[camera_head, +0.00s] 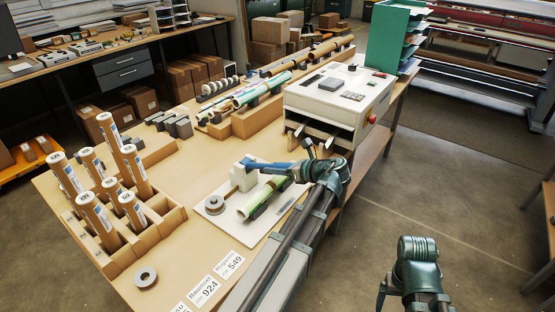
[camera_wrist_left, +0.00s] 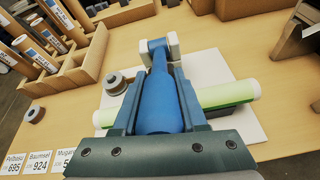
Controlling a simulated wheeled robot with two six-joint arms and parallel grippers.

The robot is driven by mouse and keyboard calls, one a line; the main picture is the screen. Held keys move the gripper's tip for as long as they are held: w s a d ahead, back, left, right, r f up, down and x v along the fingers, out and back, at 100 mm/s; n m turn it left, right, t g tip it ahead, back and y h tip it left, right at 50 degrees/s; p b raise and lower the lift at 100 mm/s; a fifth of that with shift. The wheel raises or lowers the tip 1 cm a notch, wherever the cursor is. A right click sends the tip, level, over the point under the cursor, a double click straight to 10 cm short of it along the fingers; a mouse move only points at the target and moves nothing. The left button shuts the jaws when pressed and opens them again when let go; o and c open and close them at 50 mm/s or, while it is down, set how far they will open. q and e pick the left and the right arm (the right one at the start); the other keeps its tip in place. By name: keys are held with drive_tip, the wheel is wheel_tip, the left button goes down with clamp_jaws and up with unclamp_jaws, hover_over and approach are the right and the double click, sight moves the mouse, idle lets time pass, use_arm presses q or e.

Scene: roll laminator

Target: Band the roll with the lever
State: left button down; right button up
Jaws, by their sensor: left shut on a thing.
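A blue lever (camera_head: 268,165) is hinged on a white block (camera_head: 242,176) on a white board (camera_head: 222,222). My left gripper (camera_head: 304,165) is shut on the lever's handle. In the left wrist view the lever (camera_wrist_left: 160,95) runs between both fingers (camera_wrist_left: 156,100), above the roll (camera_wrist_left: 226,96). The lever's exact contact with the roll is hidden. Part of my right arm shows at the lower right; its fingers are not clear.
A grey tape ring (camera_head: 214,204) sits on the board. Another ring (camera_head: 146,276) lies near number cards (camera_head: 208,289). A cardboard rack (camera_head: 120,258) of upright rolls stands left. A white laminator (camera_head: 338,100) stands behind. Bare table lies between.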

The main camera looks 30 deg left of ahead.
use_arm(q)
drive_tip(key=a+r+h+p, duration=0.1)
drive_tip(key=r+p, duration=0.1)
drive_tip(key=p, duration=0.2)
drive_tip(key=a+r+h+p, duration=0.1)
drive_tip(key=r+h+p, duration=0.1)
drive_tip(key=p, duration=0.2)
drive_tip(key=a+r+h+p, duration=0.1)
drive_tip(key=r+h+p, duration=0.1)
drive_tip(key=p, duration=0.2)
drive_tip(key=shift+w+a+r+g, duration=0.15)
drive_tip(key=shift+a+r+g, duration=0.05)
drive_tip(key=shift+a+g, duration=0.15)
drive_tip(key=a+r+h+p, duration=0.2)
drive_tip(key=a+h+p, duration=0.6)
drive_tip(key=a+p, duration=0.1)
drive_tip(key=shift+w+r, duration=0.35)
drive_tip(key=shift+a+g+h, duration=0.1)
drive_tip(key=shift+g+h, duration=0.15)
drive_tip(key=shift+h, duration=0.05)
drive_tip(key=shift+c, duration=2.2)
unclamp_jaws()
drive_tip(key=shift+a, duration=0.1)
drive_tip(key=shift+r, duration=0.1)
